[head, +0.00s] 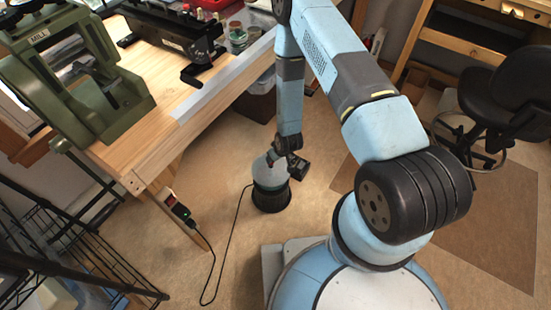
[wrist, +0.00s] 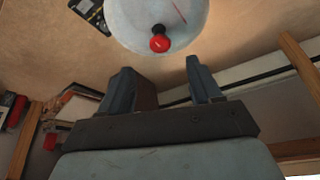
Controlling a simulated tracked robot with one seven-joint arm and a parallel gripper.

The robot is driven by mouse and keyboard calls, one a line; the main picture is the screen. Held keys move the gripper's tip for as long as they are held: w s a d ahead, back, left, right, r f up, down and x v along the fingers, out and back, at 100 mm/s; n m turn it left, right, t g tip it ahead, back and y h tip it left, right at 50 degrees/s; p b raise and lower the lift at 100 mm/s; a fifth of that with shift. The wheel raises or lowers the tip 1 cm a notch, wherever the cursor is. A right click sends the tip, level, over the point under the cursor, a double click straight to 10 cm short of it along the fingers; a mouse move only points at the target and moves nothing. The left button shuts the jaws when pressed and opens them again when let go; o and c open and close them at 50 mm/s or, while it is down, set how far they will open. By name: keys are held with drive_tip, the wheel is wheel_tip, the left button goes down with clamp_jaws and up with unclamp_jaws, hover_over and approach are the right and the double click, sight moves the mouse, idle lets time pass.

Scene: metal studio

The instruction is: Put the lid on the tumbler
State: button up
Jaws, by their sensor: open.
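My gripper (wrist: 157,66) shows in the wrist view with its two dark fingers spread apart and nothing between them. In the head view my gripper (head: 282,156) hangs low at the end of the arm, below the bench top and in front of the bench's right side. Two small round glass-like containers, a nearer one (head: 238,38) and one (head: 253,33) beside it, stand near the bench's far right edge. One may be the tumbler; they are too small to tell.
The wooden bench (head: 140,140) carries a green mill (head: 105,90) and a dark machine (head: 185,35). A pale-domed, dark-based object (head: 270,196) stands on the floor by my gripper. A pale dome with a red knob (wrist: 160,43) fills the wrist view's top. A black chair (head: 505,95) stands right.

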drive_tip(key=shift+s+r, duration=0.1)
drive_tip(key=shift+r, duration=0.2)
